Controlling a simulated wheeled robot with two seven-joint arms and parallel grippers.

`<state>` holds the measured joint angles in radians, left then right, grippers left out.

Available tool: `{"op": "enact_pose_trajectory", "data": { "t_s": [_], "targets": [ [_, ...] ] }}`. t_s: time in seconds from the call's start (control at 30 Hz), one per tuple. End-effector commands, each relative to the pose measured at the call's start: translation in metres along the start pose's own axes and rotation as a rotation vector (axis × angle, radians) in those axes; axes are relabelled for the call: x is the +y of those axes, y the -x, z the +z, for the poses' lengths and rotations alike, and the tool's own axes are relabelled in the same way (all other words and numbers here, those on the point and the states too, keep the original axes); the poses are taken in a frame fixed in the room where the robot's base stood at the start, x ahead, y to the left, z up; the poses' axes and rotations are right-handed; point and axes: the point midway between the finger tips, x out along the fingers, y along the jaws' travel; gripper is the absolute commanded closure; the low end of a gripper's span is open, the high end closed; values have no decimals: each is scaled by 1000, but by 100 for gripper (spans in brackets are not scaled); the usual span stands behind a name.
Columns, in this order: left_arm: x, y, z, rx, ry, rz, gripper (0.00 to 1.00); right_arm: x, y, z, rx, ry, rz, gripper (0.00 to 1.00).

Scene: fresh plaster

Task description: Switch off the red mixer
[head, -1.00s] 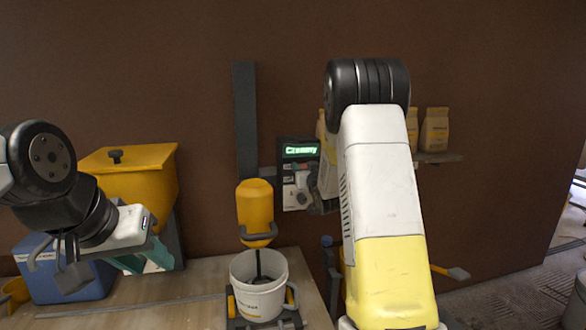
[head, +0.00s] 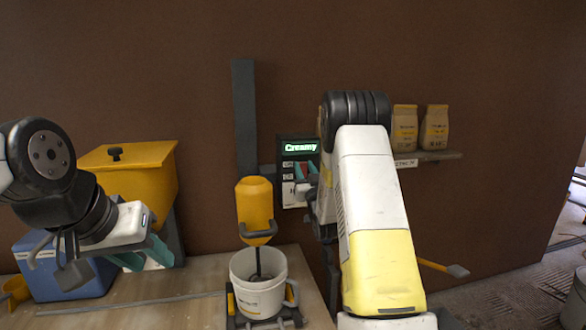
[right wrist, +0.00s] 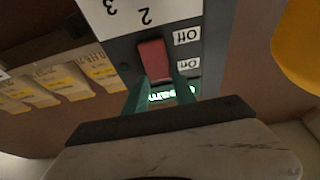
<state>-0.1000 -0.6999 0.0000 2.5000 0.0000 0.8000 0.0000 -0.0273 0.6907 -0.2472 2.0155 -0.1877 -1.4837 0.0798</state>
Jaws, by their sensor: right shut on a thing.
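The mixer (head: 255,205) has a yellow-orange body, not red, and hangs on a dark post with its shaft down in a white bucket (head: 258,300). The control panel (head: 296,150) on the wall beside it has a green lit display (head: 300,147) reading "Creamy". In the upside-down right wrist view, a red switch (right wrist: 153,58) sits beside two white labels; at least one reads "Off". My right gripper (right wrist: 160,92) is shut on the red switch, a teal finger at each side. In the head view my right arm partly hides the panel. My left gripper (head: 142,258) is open and empty, above the bench's left side.
A yellow lidded bin (head: 130,165) and a blue box (head: 65,280) stand on the left. The wooden bench (head: 190,290) is mostly clear beside the bucket. Paper bags (head: 434,128) stand on a wall shelf (head: 440,155) right of my right arm. A handled tool (head: 440,267) sticks out below.

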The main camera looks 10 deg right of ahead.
Motion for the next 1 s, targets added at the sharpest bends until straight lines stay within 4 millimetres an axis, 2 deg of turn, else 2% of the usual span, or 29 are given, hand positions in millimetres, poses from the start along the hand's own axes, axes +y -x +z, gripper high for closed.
{"op": "enact_pose_trajectory", "data": {
  "t_s": [0.23, 0.27, 0.37, 0.73, 0.87, 1.0],
  "targets": [
    [0, 0, 0, 0, 0, 0, 62, 0, 0, 0, 1, 1, 0, 100],
    [0, 0, 0, 0, 0, 0, 62, 0, 0, 0, 1, 1, 0, 66],
    [0, 0, 0, 0, 0, 0, 62, 0, 0, 0, 0, 0, 0, 47],
    [0, 0, 0, 0, 0, 0, 62, 0, 4, 0, -2, 0, 1, 46],
    [0, 0, 0, 0, 0, 0, 62, 1, 20, 1, -4, -1, 2, 46],
    [0, 0, 0, 0, 0, 0, 62, 1, 45, 1, -4, 0, 2, 46]
  ]
}}
